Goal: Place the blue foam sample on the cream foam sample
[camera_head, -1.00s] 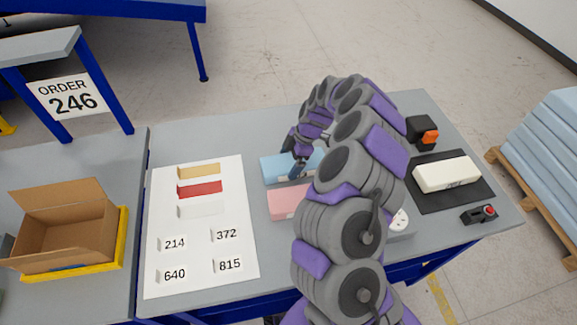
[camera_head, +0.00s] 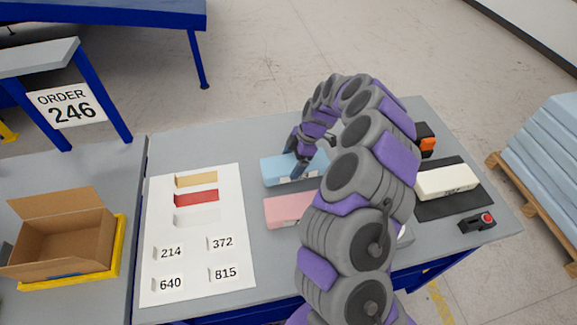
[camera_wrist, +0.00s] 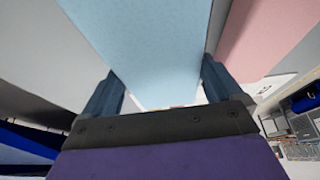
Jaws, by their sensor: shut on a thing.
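The blue foam sample (camera_head: 277,170) lies at the middle of the grey table in the head view. My gripper (camera_head: 302,172) is over it. In the wrist view the blue foam (camera_wrist: 150,45) passes between the two fingers of my gripper (camera_wrist: 160,85), which are shut on it. I cannot tell whether the blue foam touches the table. The cream foam sample (camera_head: 447,181) lies flat on a black mat (camera_head: 440,208) at the right of the table, apart from my gripper. Its top is clear, with a small dark marking on it.
A pink foam block (camera_head: 285,209) lies just in front of the blue one. My arm hides the table between them and the mat. A white sheet (camera_head: 200,243) lies left.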

